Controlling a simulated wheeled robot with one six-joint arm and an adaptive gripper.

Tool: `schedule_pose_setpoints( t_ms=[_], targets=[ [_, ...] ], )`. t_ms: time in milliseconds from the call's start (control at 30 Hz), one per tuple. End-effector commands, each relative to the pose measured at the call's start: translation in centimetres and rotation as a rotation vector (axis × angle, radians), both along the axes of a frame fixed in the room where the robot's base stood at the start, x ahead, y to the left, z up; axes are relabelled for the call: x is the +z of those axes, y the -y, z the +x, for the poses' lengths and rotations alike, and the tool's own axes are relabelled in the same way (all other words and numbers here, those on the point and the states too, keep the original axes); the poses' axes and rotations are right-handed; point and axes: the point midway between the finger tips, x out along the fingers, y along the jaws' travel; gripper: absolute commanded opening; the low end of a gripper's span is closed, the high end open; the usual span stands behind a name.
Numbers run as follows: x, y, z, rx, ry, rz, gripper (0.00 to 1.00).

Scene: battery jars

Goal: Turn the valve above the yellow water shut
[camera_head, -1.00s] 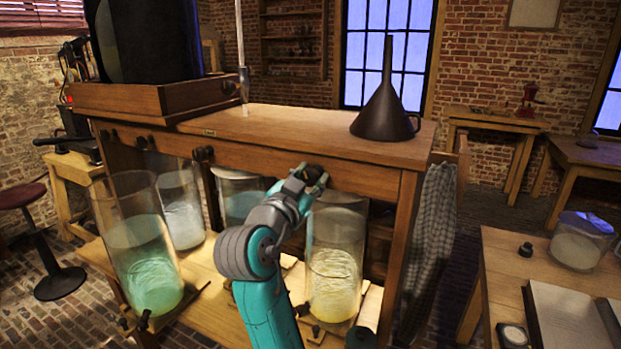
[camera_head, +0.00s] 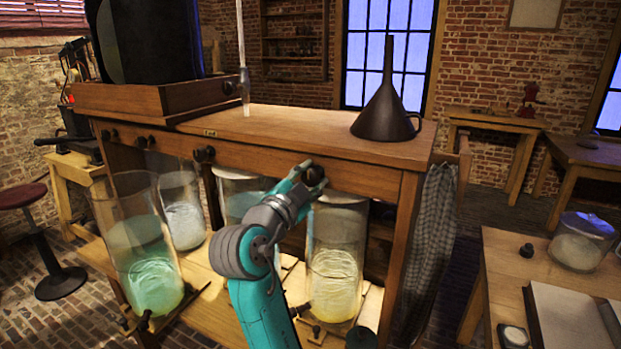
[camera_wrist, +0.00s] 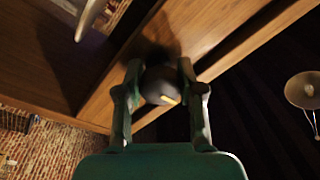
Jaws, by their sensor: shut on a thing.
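The jar of yellow water (camera_head: 334,275) stands on the lower shelf of the wooden bench, right of my arm. The valve is a dark round knob (camera_wrist: 160,85) on the bench's front rail above that jar. A small yellow mark shows on its face in the wrist view, set at a slant. My gripper (camera_head: 313,174) is at the rail, its two fingers on either side of the knob and shut on it. In the head view my gripper hides part of the knob.
Green (camera_head: 152,275), whitish (camera_head: 184,222) and blue-green (camera_head: 240,200) jars stand left of my arm. A dark funnel (camera_head: 385,110) stands on the bench top. A checked towel (camera_head: 430,235) hangs at the right end.

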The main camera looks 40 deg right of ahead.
Motion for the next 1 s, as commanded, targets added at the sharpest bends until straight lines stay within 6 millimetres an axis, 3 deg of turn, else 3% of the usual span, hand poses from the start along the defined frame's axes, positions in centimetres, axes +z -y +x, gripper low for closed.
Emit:
schedule_pose_setpoints(
  t_ms=[233, 267, 367, 767, 1000],
  targets=[
    [-0.1, 0.0, 0.0, 0.0, 0.0, 0.001, 0.03],
    [-0.1, 0.0, 0.0, 0.0, 0.0, 0.001, 0.4],
    [-0.1, 0.0, 0.0, 0.0, -0.001, 0.001, 0.64],
    [-0.1, -0.6, -0.1, 0.002, 0.0, 0.001, 0.64],
    [-0.5, -4.2, -1.4, 0.006, -0.001, 0.0, 0.64]
  ],
)
